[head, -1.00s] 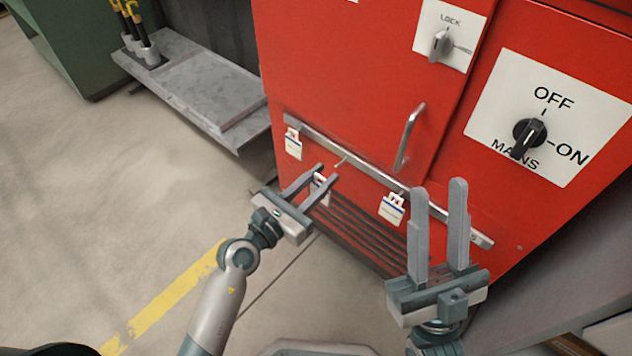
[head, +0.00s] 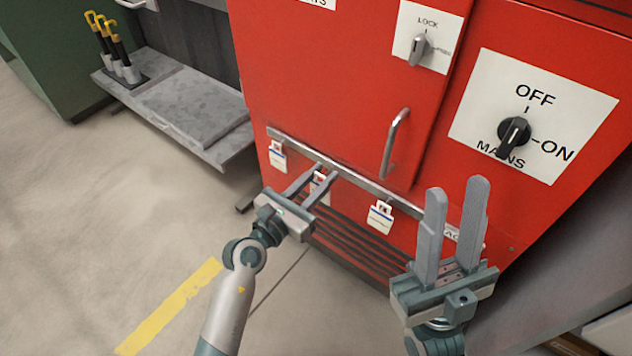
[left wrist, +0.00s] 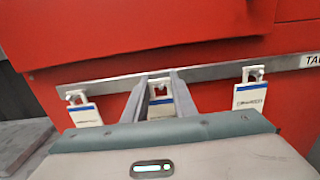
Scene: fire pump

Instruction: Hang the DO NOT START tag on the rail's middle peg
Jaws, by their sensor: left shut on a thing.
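The rail (head: 350,174) runs across the red cabinet's front. My left gripper (head: 326,172) is shut on a white tag (head: 319,187) with a blue stripe, at the middle of the rail. In the left wrist view this tag (left wrist: 160,106) hangs upright between the fingers, its top about level with the rail (left wrist: 215,76). The tag's print is too small to read. My right gripper (head: 455,232) is open and empty, in front of the rail's right end.
Similar tags hang on the rail to the left (head: 277,156) and right (head: 380,217). A cabinet handle (head: 395,142) juts out above the rail. A MAINS switch (head: 514,133) and a LOCK switch (head: 419,47) are higher up. A grey shelf (head: 190,105) stands left.

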